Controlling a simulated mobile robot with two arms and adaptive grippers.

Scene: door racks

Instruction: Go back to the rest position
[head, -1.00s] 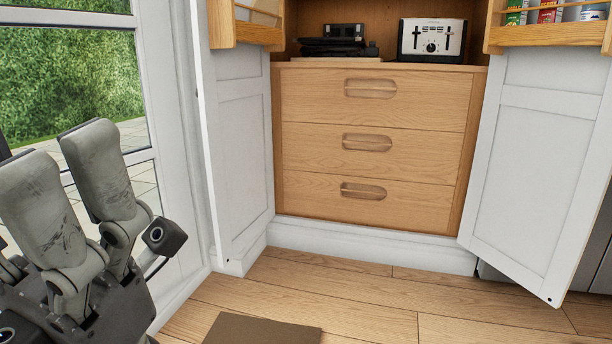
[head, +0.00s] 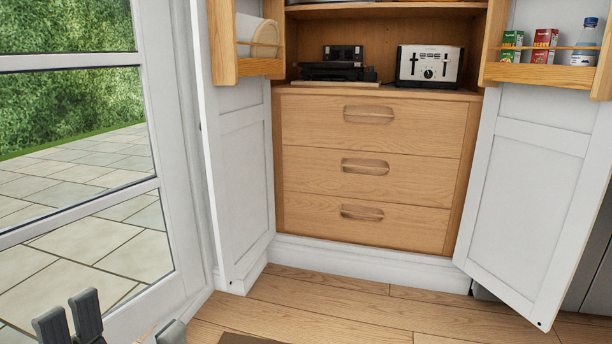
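My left gripper (head: 68,316) is low at the bottom left of the head view, in front of the glass door. Only the upper parts of its grey fingers show, standing apart with a gap between them and nothing in the gap. The rest of it is cut off by the lower edge. A light-grey piece of my own body shows just to its right at the bottom edge. My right gripper is not in the picture.
A wooden cabinet with drawers (head: 370,165) stands ahead, its white left door (head: 243,175) and right door (head: 525,190) swung open. A toaster (head: 429,66) and a dark appliance (head: 340,66) sit inside. Wooden floor (head: 330,310) lies in front.

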